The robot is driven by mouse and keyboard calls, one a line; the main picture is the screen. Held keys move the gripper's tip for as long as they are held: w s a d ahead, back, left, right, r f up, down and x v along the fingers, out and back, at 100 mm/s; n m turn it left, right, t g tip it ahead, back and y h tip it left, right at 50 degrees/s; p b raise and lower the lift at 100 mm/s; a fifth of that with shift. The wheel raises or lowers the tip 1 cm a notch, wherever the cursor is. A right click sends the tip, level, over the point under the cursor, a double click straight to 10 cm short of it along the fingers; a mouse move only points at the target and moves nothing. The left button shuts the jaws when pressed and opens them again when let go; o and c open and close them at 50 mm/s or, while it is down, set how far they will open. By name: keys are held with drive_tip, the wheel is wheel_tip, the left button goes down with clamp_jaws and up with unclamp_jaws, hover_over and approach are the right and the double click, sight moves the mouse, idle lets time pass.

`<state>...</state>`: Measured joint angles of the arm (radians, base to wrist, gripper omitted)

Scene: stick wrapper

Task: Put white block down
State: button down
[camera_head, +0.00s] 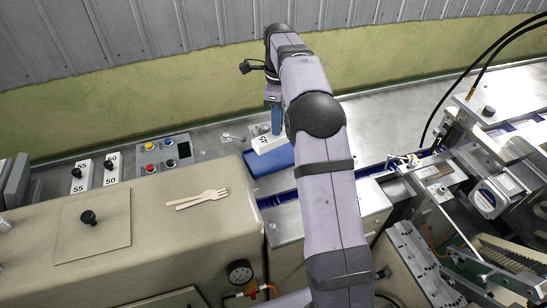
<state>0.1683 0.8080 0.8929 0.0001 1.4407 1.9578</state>
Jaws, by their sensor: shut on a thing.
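The white block (264,145), marked 45, is in the middle of the view, under my gripper (276,131). My gripper points down with its blue fingers shut at the block's top; the exact grip is partly hidden. The block appears above or at the far edge of a blue pad (272,161); I cannot tell whether it touches the surface below. Two similar white blocks with black knobs, marked 55 (82,181) and 50 (113,177), stand side by side at the left.
A button panel (162,157) lies between the numbered blocks and my gripper. Two wooden forks (202,198) lie on the beige housing (160,240) in front. Machine parts (490,200) crowd the right. Bare metal table (380,115) shows behind my arm.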

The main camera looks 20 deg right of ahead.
drive_tip(key=shift+m, duration=0.7)
drive_tip(key=shift+f+p, duration=1.8)
drive_tip(key=shift+f, duration=3.15)
drive_tip(key=shift+f, duration=0.15)
drive_tip(key=c, duration=1.5)
unclamp_jaws()
drive_tip(key=shift+c, duration=0.2)
wheel_tip(320, 180, up, 12)
drive_tip(key=b, duration=0.3)
